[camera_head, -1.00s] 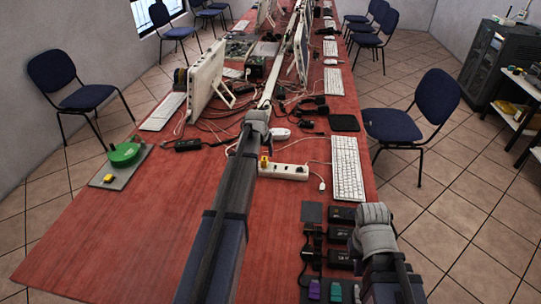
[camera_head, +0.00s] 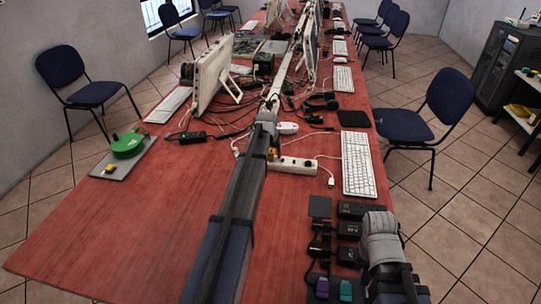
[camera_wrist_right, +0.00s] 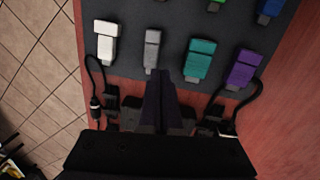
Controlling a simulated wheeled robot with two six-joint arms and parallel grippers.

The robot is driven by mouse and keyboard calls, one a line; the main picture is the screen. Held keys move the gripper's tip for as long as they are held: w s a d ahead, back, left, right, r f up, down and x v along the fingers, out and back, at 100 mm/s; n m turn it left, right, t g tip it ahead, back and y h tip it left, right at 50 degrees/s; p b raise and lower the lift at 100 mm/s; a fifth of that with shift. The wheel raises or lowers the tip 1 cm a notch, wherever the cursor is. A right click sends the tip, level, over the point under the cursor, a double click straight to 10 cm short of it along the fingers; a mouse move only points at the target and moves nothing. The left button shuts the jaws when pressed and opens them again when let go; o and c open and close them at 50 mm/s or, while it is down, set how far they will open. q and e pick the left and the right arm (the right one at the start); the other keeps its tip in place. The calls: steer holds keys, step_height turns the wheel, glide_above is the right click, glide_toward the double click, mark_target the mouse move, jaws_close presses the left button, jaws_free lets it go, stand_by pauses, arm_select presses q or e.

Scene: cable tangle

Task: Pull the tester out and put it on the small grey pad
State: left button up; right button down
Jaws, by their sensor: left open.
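A small yellow block (camera_head: 271,154), which looks like the tester, sits at the left end of the white power strip (camera_head: 297,166), partly behind my left arm. A small dark grey square pad (camera_head: 320,207) lies bare on the red table, right of that arm. My left gripper (camera_head: 271,108) is open at the end of the long arm, just beyond the yellow block; its fingers are hard to make out. My right gripper (camera_wrist_right: 161,80) points at a dark mat (camera_wrist_right: 125,62); its fingers are together, with nothing seen between them.
White, grey, teal (camera_wrist_right: 199,60) and purple (camera_wrist_right: 243,69) plugs lie on the mat. Black adapters (camera_head: 357,210) stand beside the pad. A keyboard (camera_head: 357,163) lies right of the strip, with tangled cables behind. A green round thing (camera_head: 127,144) is at left. The table's front left is clear.

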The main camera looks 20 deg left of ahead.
arm_select(q)
jaws_close()
stand_by(0.5)
stand_by(0.5)
